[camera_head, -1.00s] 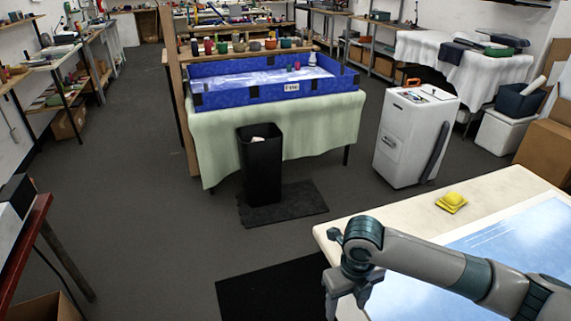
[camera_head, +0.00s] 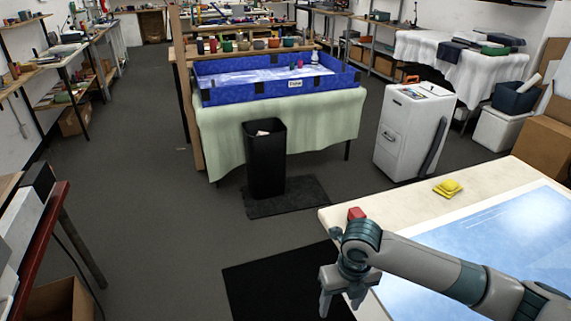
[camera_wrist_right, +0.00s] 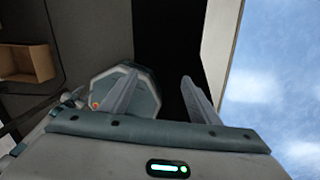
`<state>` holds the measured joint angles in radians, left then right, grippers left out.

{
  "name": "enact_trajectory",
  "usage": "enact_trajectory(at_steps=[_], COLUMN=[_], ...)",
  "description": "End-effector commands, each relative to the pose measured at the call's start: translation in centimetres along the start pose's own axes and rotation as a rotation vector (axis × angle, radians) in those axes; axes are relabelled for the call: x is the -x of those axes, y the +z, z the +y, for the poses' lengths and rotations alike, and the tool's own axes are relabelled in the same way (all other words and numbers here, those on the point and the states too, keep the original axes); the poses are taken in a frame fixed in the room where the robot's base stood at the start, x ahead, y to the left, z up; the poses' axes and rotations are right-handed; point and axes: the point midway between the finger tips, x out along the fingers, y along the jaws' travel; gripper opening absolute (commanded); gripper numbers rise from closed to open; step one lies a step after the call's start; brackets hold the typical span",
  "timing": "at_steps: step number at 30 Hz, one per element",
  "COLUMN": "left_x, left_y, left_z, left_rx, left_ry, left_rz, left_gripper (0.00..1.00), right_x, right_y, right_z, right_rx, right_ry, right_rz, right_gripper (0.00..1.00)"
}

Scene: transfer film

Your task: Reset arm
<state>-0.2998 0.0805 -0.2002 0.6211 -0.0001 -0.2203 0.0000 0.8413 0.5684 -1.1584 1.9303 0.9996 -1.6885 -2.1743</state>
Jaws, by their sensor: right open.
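My right arm reaches in from the lower right in the head view. Its right gripper (camera_head: 341,301) points down, open and empty, off the left edge of the near table (camera_head: 480,183). In the right wrist view the two fingers of this gripper (camera_wrist_right: 158,88) stand apart with nothing between them. A light-blue film sheet (camera_head: 520,238) lies on the table, partly hidden by my arm; a cloudy blue surface (camera_wrist_right: 275,85) fills the right of the wrist view. My left gripper is not in view.
A small red object (camera_head: 356,213) and yellow pads (camera_head: 448,188) are on the near table. A black bin (camera_head: 265,160) stands before a blue-walled tray (camera_head: 290,90) on a draped table. A white cabinet (camera_head: 408,135) stands right.

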Motion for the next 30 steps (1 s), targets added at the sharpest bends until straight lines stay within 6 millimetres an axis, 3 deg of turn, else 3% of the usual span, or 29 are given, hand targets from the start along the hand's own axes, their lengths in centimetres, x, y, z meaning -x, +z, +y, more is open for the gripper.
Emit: enact_trajectory(at_steps=[8,14,17,22,26,30], left_x=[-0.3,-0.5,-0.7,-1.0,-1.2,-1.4], left_y=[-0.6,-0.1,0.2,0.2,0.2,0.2], left_z=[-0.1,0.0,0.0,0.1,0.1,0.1], left_rx=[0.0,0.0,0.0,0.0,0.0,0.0], left_ry=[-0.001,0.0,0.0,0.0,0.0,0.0], left_rz=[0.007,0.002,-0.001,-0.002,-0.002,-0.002], left_gripper=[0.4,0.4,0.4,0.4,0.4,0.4], right_x=[-3.5,-7.9,-11.3,-20.1,-26.6,-32.6], right_y=[2.3,4.6,5.7,5.9,4.0,0.4], right_z=[0.9,1.2,0.9,-1.1,-3.3,-5.3], right_rx=[-0.245,-0.548,-0.762,-1.25,-1.579,-1.857], right_ry=[0.077,0.16,0.211,0.298,0.334,0.346], right_rz=[-0.038,-0.071,-0.084,-0.1,-0.107,-0.108], right_gripper=[0.56,0.56,0.56,0.56,0.56,0.56])
